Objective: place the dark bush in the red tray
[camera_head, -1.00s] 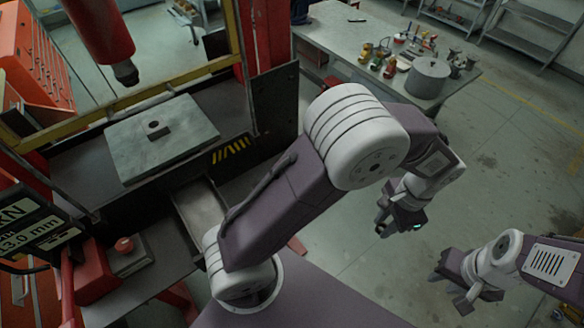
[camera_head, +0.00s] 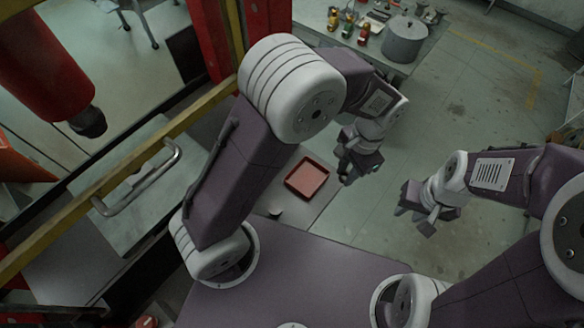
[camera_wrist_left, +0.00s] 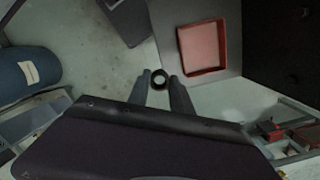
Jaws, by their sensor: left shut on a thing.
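The red tray (camera_head: 307,178) is a shallow square tray on a grey surface, and it looks empty. It also shows in the left wrist view (camera_wrist_left: 203,47), upper right of the fingertips. My left gripper (camera_head: 347,178) is to the right of the tray in the head view. In the left wrist view its fingers (camera_wrist_left: 160,80) are shut on the dark bush (camera_wrist_left: 159,84), a small ring seen end-on, outside the tray outline. The bush cannot be made out in the head view. My right gripper (camera_head: 416,218) hangs over the floor, further right; its finger gap is unclear.
A small dark round piece (camera_head: 275,211) is on the surface below the tray. A red press frame with a yellow bar (camera_head: 130,155) stands at the left. A bench with a grey pot (camera_head: 404,40) is at the back. Open floor (camera_head: 450,110) lies to the right.

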